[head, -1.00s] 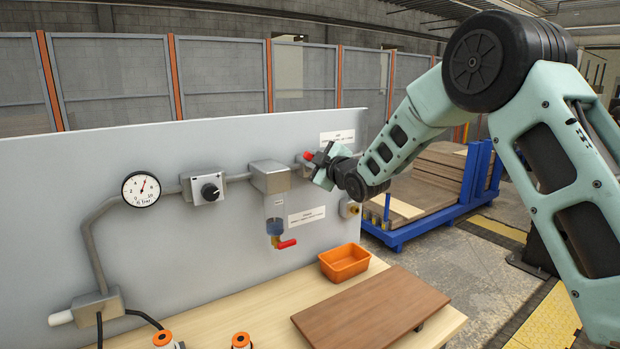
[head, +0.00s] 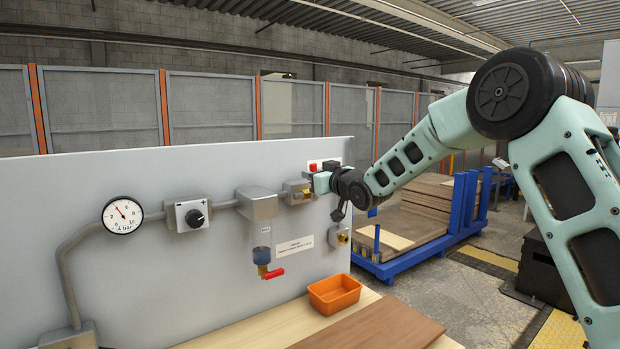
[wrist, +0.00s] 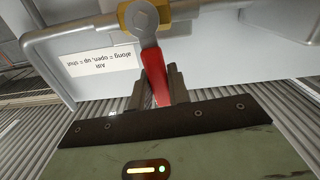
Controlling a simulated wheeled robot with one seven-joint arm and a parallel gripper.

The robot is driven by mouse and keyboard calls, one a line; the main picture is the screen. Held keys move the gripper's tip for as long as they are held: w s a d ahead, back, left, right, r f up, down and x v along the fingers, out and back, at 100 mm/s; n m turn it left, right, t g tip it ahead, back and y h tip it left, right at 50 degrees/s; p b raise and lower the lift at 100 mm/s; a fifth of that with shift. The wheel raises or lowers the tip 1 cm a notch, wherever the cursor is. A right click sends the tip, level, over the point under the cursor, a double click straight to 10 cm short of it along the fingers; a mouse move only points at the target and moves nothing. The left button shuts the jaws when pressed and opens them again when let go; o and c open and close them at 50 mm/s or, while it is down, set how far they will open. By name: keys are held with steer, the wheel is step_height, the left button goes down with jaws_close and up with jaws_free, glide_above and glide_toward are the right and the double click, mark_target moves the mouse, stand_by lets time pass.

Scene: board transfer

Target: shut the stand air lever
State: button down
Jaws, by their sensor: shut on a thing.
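The red air lever (wrist: 156,78) sits on a brass valve (wrist: 132,17) in the pipe. In the wrist view, which shows the wall sign upside down, the lever stands roughly across the pipe. My gripper (wrist: 158,88) is shut on the lever, with a dark finger on each side. In the head view the lever's red end (head: 312,167) shows above the valve (head: 293,192), beside my gripper (head: 317,176); the rest is hidden by it. The pressure gauge (head: 122,215) has its needle pointing up and left.
A knob regulator (head: 187,214) and a filter bowl with a red drain lever (head: 274,273) are left of the valve. An orange bin (head: 334,294) and brown board (head: 375,328) are on the bench below. A blue cart (head: 400,262) stands at the right.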

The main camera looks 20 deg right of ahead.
steer(key=shift+d+f+m, duration=0.1)
steer(key=shift+d+m, duration=0.2)
steer(key=shift+m, duration=0.2)
steer(key=shift+w, duration=0.1)
steer(key=c, duration=1.3)
jaws_free()
steer(key=b+v, duration=0.4)
steer(key=v, duration=1.3)
steer(key=shift+s+d+b, duration=0.1)
steer(key=shift+s+b, duration=0.1)
steer(key=shift+b, duration=0.1)
